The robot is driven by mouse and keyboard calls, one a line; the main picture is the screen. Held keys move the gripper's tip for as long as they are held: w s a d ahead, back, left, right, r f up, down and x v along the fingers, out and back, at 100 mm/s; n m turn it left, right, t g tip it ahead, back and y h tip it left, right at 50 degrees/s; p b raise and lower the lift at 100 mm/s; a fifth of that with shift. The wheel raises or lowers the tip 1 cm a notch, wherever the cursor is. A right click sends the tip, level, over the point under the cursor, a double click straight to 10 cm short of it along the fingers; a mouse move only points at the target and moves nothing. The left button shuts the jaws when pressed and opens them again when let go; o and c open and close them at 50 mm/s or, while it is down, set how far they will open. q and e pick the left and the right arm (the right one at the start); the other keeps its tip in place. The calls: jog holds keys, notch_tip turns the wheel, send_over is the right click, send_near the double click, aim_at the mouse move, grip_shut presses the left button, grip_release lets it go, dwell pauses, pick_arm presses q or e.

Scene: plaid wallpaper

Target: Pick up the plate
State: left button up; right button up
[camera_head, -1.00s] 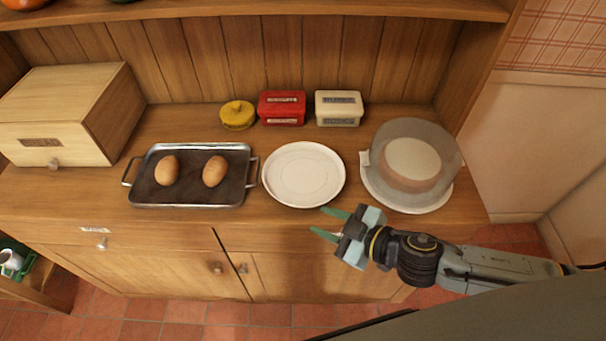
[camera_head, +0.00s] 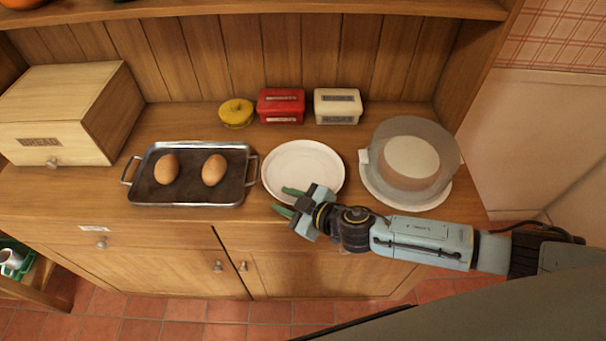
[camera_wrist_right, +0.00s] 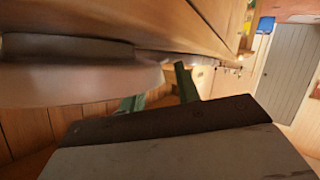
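The white plate (camera_head: 302,165) lies flat on the wooden counter, between the baking tray and the covered cake stand. My right gripper (camera_head: 284,201) is at the plate's near edge, by the counter's front, with its green fingers parted and pointing left. The fingers look empty. In the right wrist view, the green fingers (camera_wrist_right: 158,92) stand apart beside a large pale rim (camera_wrist_right: 80,82), which appears to be the plate. I cannot tell whether they touch it. My left gripper is out of view.
A metal tray (camera_head: 233,192) with two brown eggs is left of the plate. A clear-domed cake stand (camera_head: 410,150) stands right. A yellow pot (camera_head: 236,113), red box (camera_head: 281,106) and cream box (camera_head: 338,106) line the back. A wooden bread box (camera_head: 60,110) is far left.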

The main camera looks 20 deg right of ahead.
jog(key=shift+f, duration=0.1)
grip_shut()
dwell(0.4)
